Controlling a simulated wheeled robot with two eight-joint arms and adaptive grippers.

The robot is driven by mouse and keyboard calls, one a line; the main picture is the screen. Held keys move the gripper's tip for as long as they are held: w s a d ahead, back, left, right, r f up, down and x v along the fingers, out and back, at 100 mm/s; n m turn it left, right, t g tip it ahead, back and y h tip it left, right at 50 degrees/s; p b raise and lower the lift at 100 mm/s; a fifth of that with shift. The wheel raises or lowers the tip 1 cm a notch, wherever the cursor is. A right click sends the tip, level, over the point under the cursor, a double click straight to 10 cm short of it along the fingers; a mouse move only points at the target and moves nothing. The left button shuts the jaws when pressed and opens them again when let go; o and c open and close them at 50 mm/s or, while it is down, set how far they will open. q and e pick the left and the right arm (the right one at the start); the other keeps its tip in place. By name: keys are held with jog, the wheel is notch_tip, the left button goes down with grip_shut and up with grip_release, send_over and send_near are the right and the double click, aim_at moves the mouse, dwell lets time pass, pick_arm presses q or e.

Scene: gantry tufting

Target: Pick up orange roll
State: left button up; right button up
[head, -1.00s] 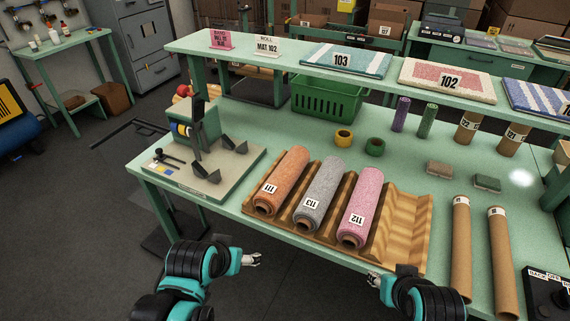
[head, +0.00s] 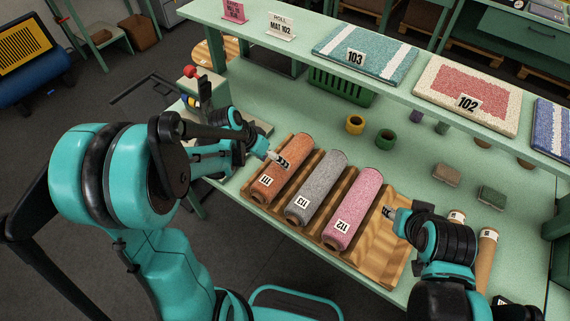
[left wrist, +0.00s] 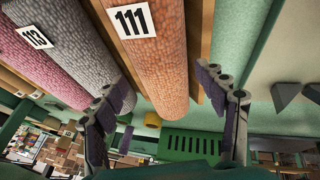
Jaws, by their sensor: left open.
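The orange roll (head: 281,170), labelled 111, lies leftmost in the wooden cradle tray (head: 377,262) on the green bench. My left gripper (head: 279,159) is over the roll's upper end in the head view. In the left wrist view the orange roll (left wrist: 160,60) runs between the two spread fingers of my left gripper (left wrist: 170,110); I cannot tell whether they touch it. My right gripper (head: 388,212) is at the right part of the tray, right of the pink roll; its jaws are too small to judge.
The grey roll (head: 316,187) labelled 113 and the pink roll (head: 353,208) labelled 112 lie right of the orange one. A raised shelf with mats (head: 365,55) runs behind. Yellow (head: 355,124) and green (head: 385,139) tape rolls stand beyond the tray.

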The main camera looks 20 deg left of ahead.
pick_arm(q)
jog(key=b+x, duration=0.1)
jog(key=x, duration=0.4)
jog(key=shift+w+f+b, duration=0.1)
jog(key=shift+b, duration=0.2)
jog(key=c, duration=1)
